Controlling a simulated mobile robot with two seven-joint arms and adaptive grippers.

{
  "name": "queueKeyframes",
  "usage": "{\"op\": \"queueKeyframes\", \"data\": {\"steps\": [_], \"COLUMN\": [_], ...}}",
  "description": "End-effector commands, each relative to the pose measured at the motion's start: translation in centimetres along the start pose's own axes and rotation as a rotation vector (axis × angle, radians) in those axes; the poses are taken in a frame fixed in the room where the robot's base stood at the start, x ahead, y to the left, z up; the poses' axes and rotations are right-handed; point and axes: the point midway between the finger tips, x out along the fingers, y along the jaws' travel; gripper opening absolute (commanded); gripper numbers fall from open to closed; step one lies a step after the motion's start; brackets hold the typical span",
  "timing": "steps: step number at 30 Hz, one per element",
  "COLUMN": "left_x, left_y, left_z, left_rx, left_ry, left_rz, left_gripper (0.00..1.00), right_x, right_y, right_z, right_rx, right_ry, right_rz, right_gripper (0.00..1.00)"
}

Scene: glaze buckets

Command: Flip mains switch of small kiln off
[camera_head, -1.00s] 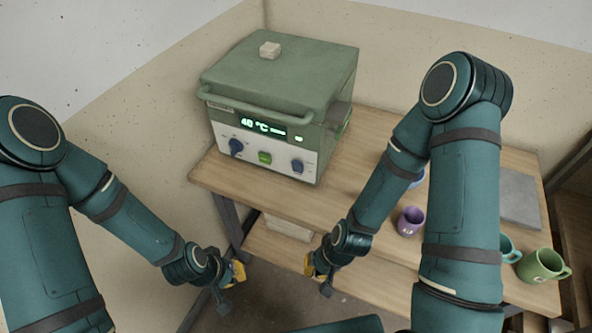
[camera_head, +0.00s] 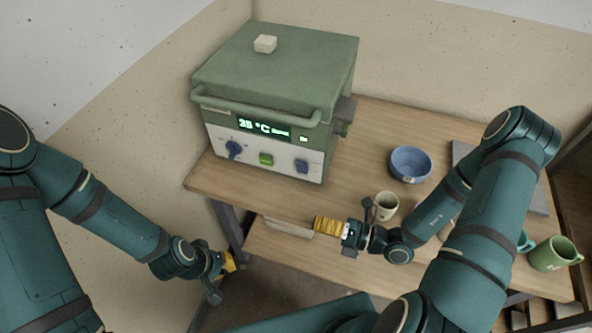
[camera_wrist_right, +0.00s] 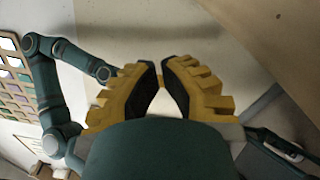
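The small kiln (camera_head: 275,80) is a green box with a handle bar and a display reading 35 °C. Its white front panel holds a blue knob (camera_head: 233,150), a lit green rocker switch (camera_head: 266,160) and a blue-grey control (camera_head: 301,166). A small green part (camera_head: 345,129) shows on its right side; I cannot tell which is the mains switch. My right gripper (camera_head: 328,226) is in front of the table edge, below and right of the panel, touching nothing. The right wrist view shows its fingers (camera_wrist_right: 160,70) close together and empty. My left gripper (camera_head: 228,263) hangs low at left, its fingers unclear.
The kiln stands on a wooden table (camera_head: 350,185). A blue bowl (camera_head: 410,164), a pale cup (camera_head: 386,205) and a green mug (camera_head: 554,254) stand right of it. A lower shelf (camera_head: 270,250) lies under the front edge. Walls close off the back and left.

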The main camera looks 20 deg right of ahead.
Motion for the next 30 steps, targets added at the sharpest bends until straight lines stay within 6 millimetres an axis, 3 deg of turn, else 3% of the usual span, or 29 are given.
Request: {"op": "queueKeyframes", "data": {"steps": [3,7,19,23,30], "left_x": [0.0,0.1,0.1,0.1,0.5], "left_y": [0.0,0.0,0.0,-0.1,-0.2], "left_z": [0.0,0.1,0.1,0.1,0.2], "left_rx": [0.000,0.000,0.000,0.000,0.001], "left_ry": [-0.001,-0.001,-0.001,-0.001,-0.004], "left_rz": [0.000,0.000,0.000,0.000,0.000], "left_gripper": [0.00,0.00,0.00,0.00,0.00], "right_x": [-1.4,-2.3,-2.4,-1.6,2.3], "right_y": [-1.0,-1.5,-1.6,-1.6,-1.8], "right_z": [2.5,3.9,4.2,4.4,5.3], "right_rx": [0.080,0.118,0.125,0.124,0.123], "right_ry": [-0.160,-0.249,-0.266,-0.265,-0.261], "right_rz": [-0.019,-0.027,-0.027,-0.027,-0.024], "right_gripper": [0.00,0.00,0.00,0.00,0.00]}}
